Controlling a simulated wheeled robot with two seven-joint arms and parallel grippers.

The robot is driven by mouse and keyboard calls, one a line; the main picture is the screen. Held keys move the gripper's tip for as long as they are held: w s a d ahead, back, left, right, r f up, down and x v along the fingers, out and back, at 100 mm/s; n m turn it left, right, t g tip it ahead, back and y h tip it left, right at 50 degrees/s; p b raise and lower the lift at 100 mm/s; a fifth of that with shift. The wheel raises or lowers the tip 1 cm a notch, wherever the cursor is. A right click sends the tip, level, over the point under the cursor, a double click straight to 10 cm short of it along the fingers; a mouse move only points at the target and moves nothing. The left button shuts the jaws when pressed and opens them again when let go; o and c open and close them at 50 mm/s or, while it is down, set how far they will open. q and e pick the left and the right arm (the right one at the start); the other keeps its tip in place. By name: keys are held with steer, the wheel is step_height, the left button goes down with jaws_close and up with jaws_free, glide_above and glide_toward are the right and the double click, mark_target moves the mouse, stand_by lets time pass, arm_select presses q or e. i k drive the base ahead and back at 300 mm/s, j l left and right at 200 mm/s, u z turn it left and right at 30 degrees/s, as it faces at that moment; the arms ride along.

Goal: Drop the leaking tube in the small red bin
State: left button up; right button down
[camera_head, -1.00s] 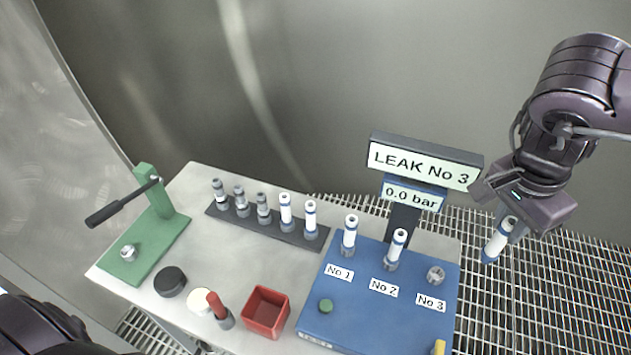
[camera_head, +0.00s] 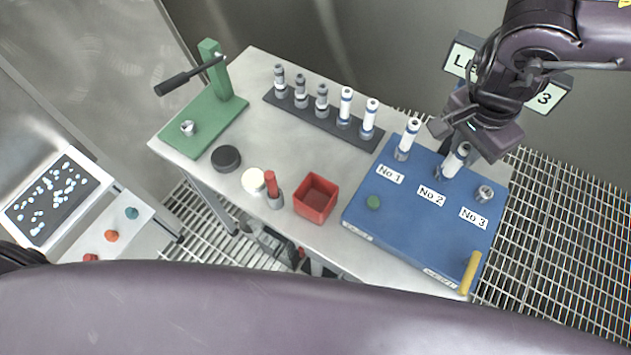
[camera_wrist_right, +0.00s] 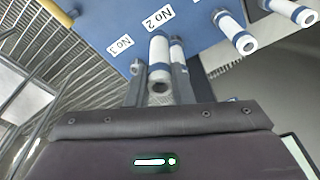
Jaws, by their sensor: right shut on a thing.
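My right gripper (camera_head: 462,146) is shut on a white tube with blue bands (camera_wrist_right: 158,62), above the blue test block (camera_head: 415,225). In the right wrist view the held tube stands out between the two fingers (camera_wrist_right: 158,84). Another tube (camera_wrist_right: 178,52) shows close behind it; in the head view the two overlap near No 2 and are hard to tell apart. The No 3 socket (camera_head: 484,193) is empty. A tube (camera_head: 407,139) stands upright at No 1. The small red bin (camera_head: 316,198) sits open left of the block and looks empty. My left gripper is out of view.
A dark rack (camera_head: 284,103) with several tubes stands behind the bin. The leak sign (camera_head: 550,92) is partly hidden by my arm.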

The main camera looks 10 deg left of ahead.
mark_target(316, 199)
steer(key=u, duration=0.25)
steer(key=i+j, duration=0.1)
steer(key=j, duration=0.4)
steer(key=i+j+z, duration=0.1)
steer(key=j+z, duration=0.8)
steer(key=j, duration=0.15)
steer(key=z, duration=0.7)
